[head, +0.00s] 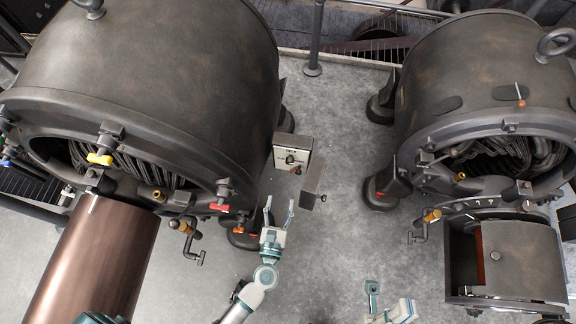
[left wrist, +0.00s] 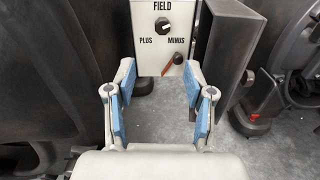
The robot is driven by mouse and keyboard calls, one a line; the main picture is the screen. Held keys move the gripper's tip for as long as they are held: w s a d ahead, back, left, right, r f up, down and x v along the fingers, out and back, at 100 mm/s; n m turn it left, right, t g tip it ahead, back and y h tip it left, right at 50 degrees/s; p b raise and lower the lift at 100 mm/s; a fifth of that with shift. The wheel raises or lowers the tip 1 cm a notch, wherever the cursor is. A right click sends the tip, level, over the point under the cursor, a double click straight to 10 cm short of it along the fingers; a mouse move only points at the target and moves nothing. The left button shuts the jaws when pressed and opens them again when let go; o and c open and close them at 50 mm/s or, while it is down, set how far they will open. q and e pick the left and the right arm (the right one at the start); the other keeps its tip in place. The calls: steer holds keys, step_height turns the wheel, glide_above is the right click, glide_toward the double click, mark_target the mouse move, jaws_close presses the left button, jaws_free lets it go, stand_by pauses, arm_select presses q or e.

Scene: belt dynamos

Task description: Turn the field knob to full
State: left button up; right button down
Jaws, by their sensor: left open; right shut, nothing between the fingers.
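The field box (head: 305,142) is a pale panel between the two big dynamos in the head view. In the left wrist view its panel reads FIELD, PLUS and MINUS. A round black knob (left wrist: 162,25) with a white mark sits under FIELD. Below it is a small lever (left wrist: 173,63) with a reddish-brown handle, tilted down to the left. My left gripper (head: 279,205) is open and empty, just below and in front of the panel; its blue-padded fingers (left wrist: 160,88) are apart from the knob. My right gripper (head: 372,288) is low at the bottom of the head view, shut and empty.
A dark box or door (left wrist: 220,48) stands close to the right of the panel. The large left dynamo (head: 170,60) and right dynamo (head: 480,70) flank it. A copper-coloured cylinder (head: 95,260) lies at lower left.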

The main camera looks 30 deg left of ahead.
mark_target(289, 164)
arm_select(q)
steer(key=b+x, duration=0.1)
steer(key=x, duration=1.1)
steer(key=shift+w, duration=0.3)
steer(key=shift+d, duration=0.25)
steer(key=shift+c, duration=0.8)
steer(key=shift+a, duration=0.1)
jaws_close()
